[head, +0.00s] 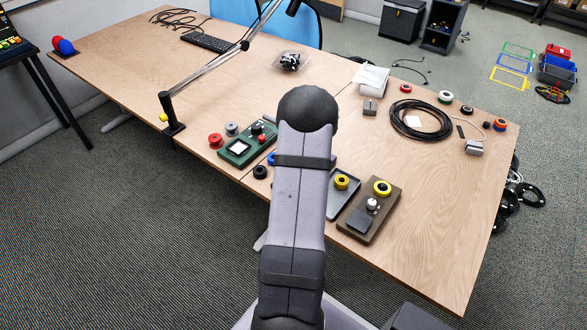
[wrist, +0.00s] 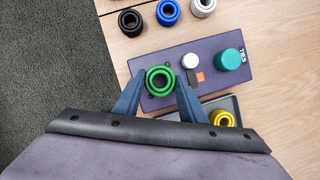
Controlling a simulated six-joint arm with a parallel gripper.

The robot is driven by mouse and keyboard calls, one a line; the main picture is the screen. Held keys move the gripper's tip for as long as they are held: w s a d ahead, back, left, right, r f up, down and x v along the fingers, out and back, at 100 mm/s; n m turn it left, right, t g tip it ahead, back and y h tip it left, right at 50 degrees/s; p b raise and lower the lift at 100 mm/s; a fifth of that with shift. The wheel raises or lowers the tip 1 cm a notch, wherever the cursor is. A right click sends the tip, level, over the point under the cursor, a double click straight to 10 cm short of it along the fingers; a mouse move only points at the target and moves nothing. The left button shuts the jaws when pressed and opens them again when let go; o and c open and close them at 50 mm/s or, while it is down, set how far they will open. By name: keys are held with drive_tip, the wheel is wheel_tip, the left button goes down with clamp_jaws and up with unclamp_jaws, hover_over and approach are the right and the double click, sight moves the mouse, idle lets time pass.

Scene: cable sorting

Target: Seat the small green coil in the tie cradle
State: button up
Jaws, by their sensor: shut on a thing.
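In the wrist view, my gripper (wrist: 160,76) has its two blue fingers on either side of the small green coil (wrist: 160,91) and is shut on it. The coil is over the left end of a dark purple board marked TIES (wrist: 232,82), the tie cradle's board. I cannot tell whether the coil touches the board or hangs just above it.
A grey tray (head: 339,207) with a yellow coil (head: 341,182) lies close by the board. A brown board (head: 358,233) stands right of it. Black (wrist: 131,22), blue (wrist: 168,12) and silver coils lie beyond. A green device (head: 235,158) sits left. The table's right front is clear.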

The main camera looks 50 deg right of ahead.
drive_tip(key=shift+f+b, duration=0.65)
drive_tip(key=shift+f, duration=0.8)
idle(1.0)
drive_tip(key=o, duration=1.6)
drive_tip(key=shift+c, duration=0.2)
drive_tip(key=shift+r+p, duration=3.55)
drive_tip(key=shift+p, duration=0.35)
